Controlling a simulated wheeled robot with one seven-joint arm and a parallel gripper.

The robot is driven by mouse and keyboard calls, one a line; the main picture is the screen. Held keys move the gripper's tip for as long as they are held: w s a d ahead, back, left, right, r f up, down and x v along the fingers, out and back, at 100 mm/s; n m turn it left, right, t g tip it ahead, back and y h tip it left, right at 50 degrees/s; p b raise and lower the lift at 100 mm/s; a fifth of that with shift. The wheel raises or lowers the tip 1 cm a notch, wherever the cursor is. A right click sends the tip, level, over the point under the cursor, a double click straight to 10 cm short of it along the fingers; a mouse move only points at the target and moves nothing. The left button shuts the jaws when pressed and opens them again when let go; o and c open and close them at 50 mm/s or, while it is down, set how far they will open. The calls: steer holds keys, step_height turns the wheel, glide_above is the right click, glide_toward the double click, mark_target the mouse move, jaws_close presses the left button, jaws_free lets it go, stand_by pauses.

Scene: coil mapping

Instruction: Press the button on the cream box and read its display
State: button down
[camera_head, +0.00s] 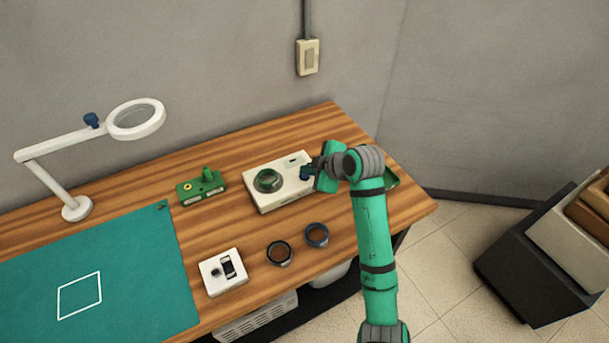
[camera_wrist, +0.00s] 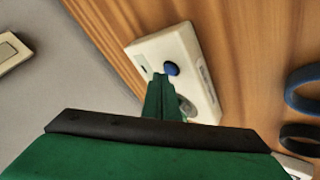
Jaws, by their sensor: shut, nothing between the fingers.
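The cream box (camera_head: 291,193) sits on the wooden table, with a dark green ring (camera_head: 268,180) on its top. In the wrist view, the cream box (camera_wrist: 191,48) shows a round blue button (camera_wrist: 171,68). My gripper (camera_head: 311,170) is shut and empty over the box's right end. In the wrist view, the tips of my gripper (camera_wrist: 160,79) are beside the blue button; I cannot tell whether they touch it. A small dark window, perhaps the display (camera_head: 295,161), shows near the box's back edge, too small to read. My fingers hide part of the box top.
A black ring (camera_head: 279,253) and a blue ring (camera_head: 317,235) lie in front of the box. A small white device (camera_head: 223,272) and a green block (camera_head: 201,188) are to the left. A wall switch (camera_head: 308,57) is behind.

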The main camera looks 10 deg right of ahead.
mark_target(307, 179)
steer(key=shift+f, duration=0.4)
stand_by(0.4)
steer(key=shift+r, duration=0.85)
step_height(307, 179, up, 5)
stand_by(0.9)
stand_by(0.4)
